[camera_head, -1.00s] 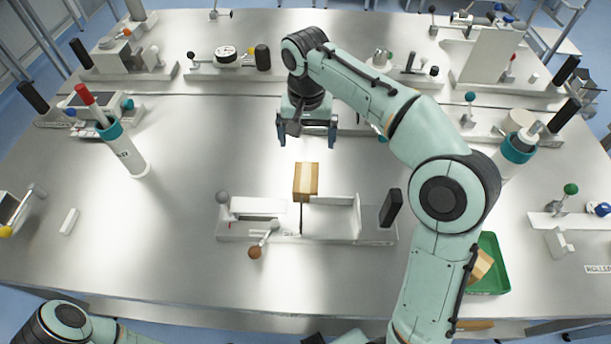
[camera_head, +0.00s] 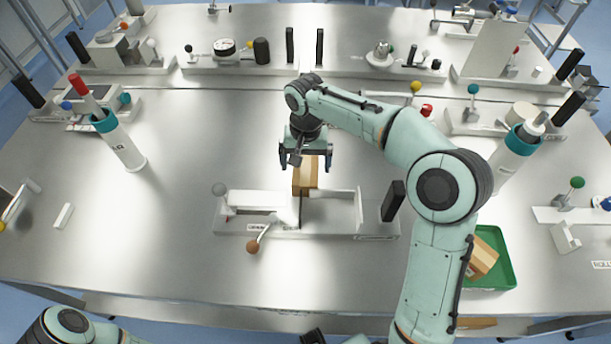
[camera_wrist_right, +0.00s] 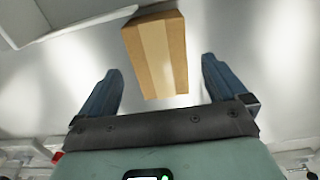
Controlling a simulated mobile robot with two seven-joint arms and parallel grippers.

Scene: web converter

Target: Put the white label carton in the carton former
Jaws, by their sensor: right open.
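A brown carton (camera_head: 306,176) with a paler band along it stands at the middle of the steel table, at the back edge of a grey fixture with white walls (camera_head: 335,222). I cannot read the fixture's label to tell whether it is the carton former. My right gripper (camera_head: 306,163) is open and empty just behind the carton, its fingers spread wider than the carton. In the right wrist view the carton (camera_wrist_right: 157,55) shows between and beyond the open fingers (camera_wrist_right: 160,75); neither finger seems to touch it. No white label is clear on the carton. My left gripper is out of view.
A green tray (camera_head: 508,272) with cartons (camera_head: 482,258) lies at the right. The fixture has an orange-brown knobbed lever (camera_head: 254,246) and a black upright handle (camera_head: 393,201). White cylinders (camera_head: 122,147) stand at left and right. The left-centre tabletop is clear.

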